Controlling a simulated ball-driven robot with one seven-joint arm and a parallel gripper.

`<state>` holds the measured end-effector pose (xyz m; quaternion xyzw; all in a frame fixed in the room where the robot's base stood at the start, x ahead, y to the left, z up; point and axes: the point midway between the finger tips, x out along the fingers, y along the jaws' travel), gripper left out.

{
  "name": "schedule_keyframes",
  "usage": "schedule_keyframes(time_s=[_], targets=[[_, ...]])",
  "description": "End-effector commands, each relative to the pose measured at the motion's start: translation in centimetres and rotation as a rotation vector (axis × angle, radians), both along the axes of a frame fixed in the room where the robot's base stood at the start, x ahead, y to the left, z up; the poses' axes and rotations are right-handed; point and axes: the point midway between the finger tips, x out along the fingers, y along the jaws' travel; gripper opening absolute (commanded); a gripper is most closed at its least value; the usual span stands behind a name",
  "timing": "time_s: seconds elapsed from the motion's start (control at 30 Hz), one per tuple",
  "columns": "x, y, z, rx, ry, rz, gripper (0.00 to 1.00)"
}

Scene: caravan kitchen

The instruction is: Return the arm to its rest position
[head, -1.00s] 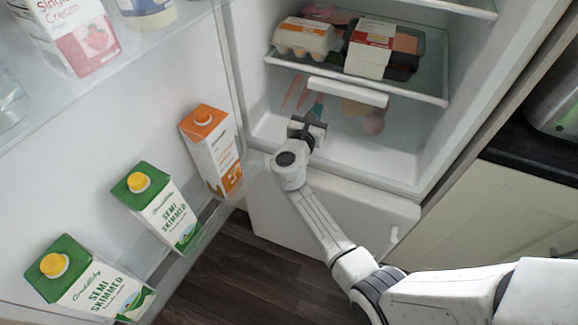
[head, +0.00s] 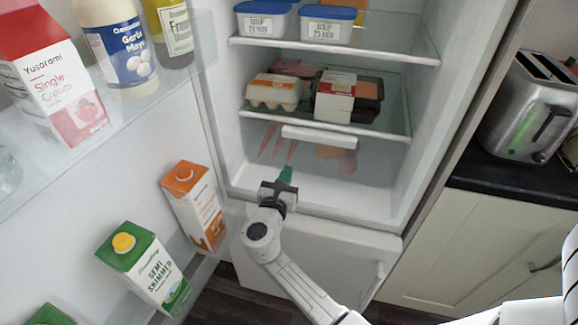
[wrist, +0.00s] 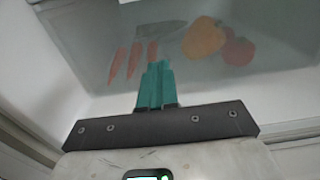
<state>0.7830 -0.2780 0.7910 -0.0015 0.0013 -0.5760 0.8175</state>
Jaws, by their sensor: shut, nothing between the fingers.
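My gripper (head: 286,174) is in front of the open fridge, just at the edge of its lower compartment. Its teal fingers are together and empty, pointing into the fridge; they also show in the wrist view (wrist: 157,72). My arm reaches up to it from the bottom right of the head view. Beyond the fingers, carrots (wrist: 126,64), a pepper (wrist: 203,38) and a red round vegetable (wrist: 238,50) appear behind the translucent drawer front.
The open fridge door on the left holds an orange-capped carton (head: 196,207), a green milk carton (head: 148,268) and a mayo jar (head: 117,45). An egg box (head: 273,92) and food packs sit on the shelf above. A toaster (head: 528,105) stands on the right counter.

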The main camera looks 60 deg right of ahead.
Motion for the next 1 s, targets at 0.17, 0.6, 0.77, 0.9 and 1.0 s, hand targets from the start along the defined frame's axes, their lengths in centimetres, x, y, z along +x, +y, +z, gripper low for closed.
schedule_keyframes(time_s=[0.17, 0.6, 0.77, 0.9, 1.0], targets=[[-1.0, 3.3, 0.0, -0.001, 0.001, 0.007, 0.0], [-2.2, 6.5, 0.0, 0.0, 0.001, 0.003, 0.0], [-2.2, 6.5, 0.0, 0.0, 0.001, 0.003, 0.0], [-4.1, 5.6, 0.0, 0.099, -0.099, -0.043, 0.0], [-7.1, 4.5, -0.6, 0.27, -0.267, -0.128, 0.0]])
